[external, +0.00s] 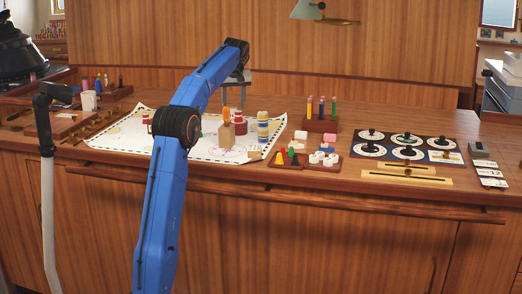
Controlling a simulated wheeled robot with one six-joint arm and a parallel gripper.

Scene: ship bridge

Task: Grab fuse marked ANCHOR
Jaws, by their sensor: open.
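No marking that reads ANCHOR is legible, so I cannot tell which thing is the fuse. Small upright cylinders stand on the chart: a blue, white and yellow banded one (263,128) and a red and white one (237,116) behind a wooden block (226,134) with an orange top. My gripper (237,88) hangs at the far end of my blue arm, above the back of the desk behind these cylinders. Its fingers look apart and empty, though they are small and partly hidden by the wrist.
The chart (120,139) covers the desk's middle. To its right are a wooden holder (320,124) with several coloured sticks, small trays of pegs and blocks (289,160), and a dial panel (405,147). A wooden tray (72,124) and a lamp (308,10) also show.

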